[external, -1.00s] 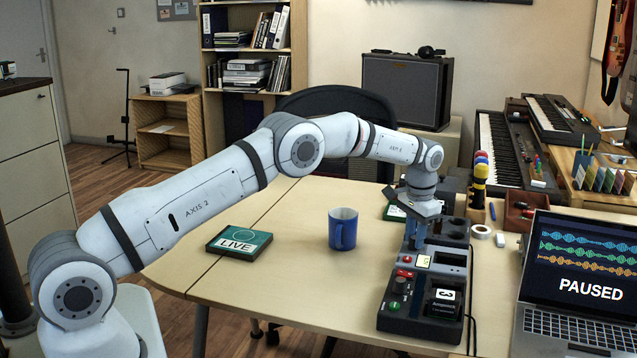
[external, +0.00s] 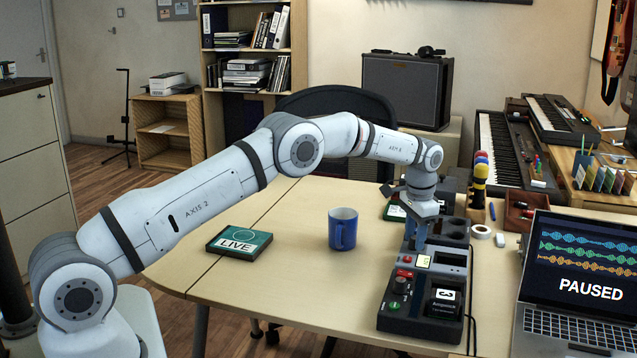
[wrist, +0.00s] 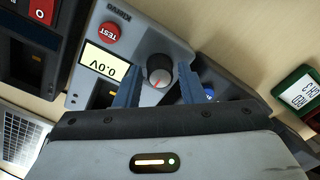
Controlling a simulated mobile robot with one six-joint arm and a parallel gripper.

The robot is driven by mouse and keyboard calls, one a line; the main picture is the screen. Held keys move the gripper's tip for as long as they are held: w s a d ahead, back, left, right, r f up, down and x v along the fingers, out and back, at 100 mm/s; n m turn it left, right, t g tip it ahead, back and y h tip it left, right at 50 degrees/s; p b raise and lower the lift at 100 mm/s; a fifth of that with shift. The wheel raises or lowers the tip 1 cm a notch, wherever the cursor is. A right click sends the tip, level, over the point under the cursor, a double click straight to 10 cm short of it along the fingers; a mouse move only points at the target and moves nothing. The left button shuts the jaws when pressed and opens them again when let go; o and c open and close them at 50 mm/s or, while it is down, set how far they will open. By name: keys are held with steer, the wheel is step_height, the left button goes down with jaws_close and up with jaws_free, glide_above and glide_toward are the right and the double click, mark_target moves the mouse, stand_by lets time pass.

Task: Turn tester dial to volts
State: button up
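The tester (wrist: 145,42) is a grey unit with a red TEST button (wrist: 109,32) and a lit display (wrist: 103,65) that reads 0.0V, upside down in the wrist view. Its dial (wrist: 160,68) is a round knob with a pale top and a red mark. My gripper (wrist: 159,78) has one blue-grey finger on each side of the dial. Slim gaps seem to show between fingers and knob, so it looks open around it. In the external view my gripper (external: 418,240) points down at the tester (external: 428,262), and hides the dial.
A black device with red and green controls (external: 397,305) stands just in front of the tester. A blue mug (external: 343,229) and a LIVE box (external: 239,243) stand to the left. A laptop (external: 580,270) is at right. The table between mug and LIVE box is clear.

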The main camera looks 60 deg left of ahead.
steer(key=shift+o, duration=0.9)
steer(key=shift+d+r, duration=0.1)
steer(key=shift+r, duration=3.8)
steer(key=s+d+r+t, duration=0.1)
steer(key=s+d+r, duration=0.4)
steer(key=s+r, duration=0.4)
steer(key=s+d+r, duration=0.4)
steer(key=s+r, duration=0.5)
steer(key=s+d+f, duration=0.1)
steer(key=s+d, duration=0.1)
steer(key=s, duration=0.8)
steer(key=s+d+f+n+t, duration=0.1)
steer(key=s+f, duration=0.1)
steer(key=s, duration=0.8)
steer(key=s+d+f, duration=0.1)
steer(key=s+d, duration=0.1)
steer(key=s, duration=0.8)
steer(key=shift+s+d+f+t, duration=0.25)
steer(key=shift+s+d+t, duration=0.05)
steer(key=shift+s+d, duration=0.05)
